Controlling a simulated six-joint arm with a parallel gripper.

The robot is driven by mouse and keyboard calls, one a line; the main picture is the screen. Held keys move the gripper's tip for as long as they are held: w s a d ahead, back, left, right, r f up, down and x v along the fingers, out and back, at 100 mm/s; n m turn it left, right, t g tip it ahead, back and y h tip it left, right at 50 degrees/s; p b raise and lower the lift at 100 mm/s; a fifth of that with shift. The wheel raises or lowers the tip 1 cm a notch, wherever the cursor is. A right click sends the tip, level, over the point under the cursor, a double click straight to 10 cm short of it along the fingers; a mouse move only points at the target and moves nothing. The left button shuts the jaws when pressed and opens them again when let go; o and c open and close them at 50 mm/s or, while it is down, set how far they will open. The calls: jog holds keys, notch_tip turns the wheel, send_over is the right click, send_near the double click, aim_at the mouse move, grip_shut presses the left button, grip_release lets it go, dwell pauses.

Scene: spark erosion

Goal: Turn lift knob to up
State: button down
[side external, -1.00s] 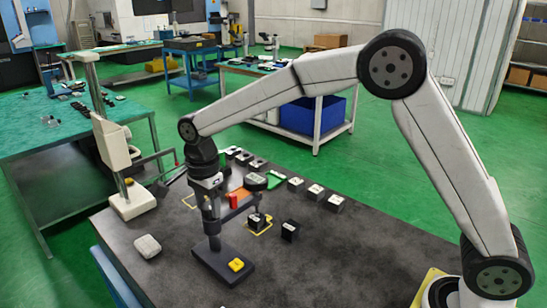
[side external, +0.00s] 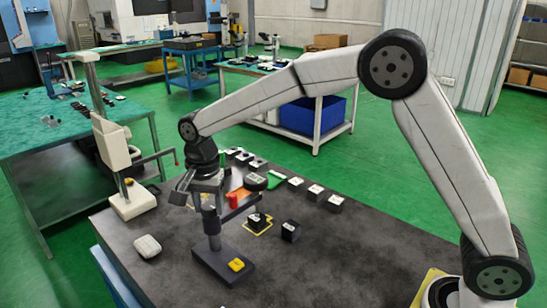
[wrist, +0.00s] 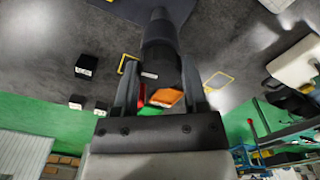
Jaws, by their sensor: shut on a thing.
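The lift knob (wrist: 160,50) appears as a dark round piece with a small white mark, at the top of a dark upright post. My gripper (side external: 209,207) points straight down over the post and is shut on the knob. In the wrist view, my gripper (wrist: 160,66) has one finger on each side of it. The knob's up marking cannot be read, and in the side view my fingers partly hide the knob.
A red cylinder (side external: 231,200) and an orange piece (side external: 241,196) are close behind the post. Black blocks (side external: 290,232) stand to its right. A pale lump (side external: 147,246) and a white device (side external: 128,200) with a red-tipped lever are to the left.

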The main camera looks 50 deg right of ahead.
jog(key=n, duration=0.4)
jog(key=shift+r+n, duration=0.1)
jog(key=shift+n, duration=0.2)
jog(key=n, duration=0.3)
jog(key=shift+n, duration=0.3)
jog(key=n, duration=0.3)
jog(key=shift+d+n, duration=0.1)
jog(key=shift+n, duration=2.3)
jog(key=shift+c, duration=0.6)
grip_release()
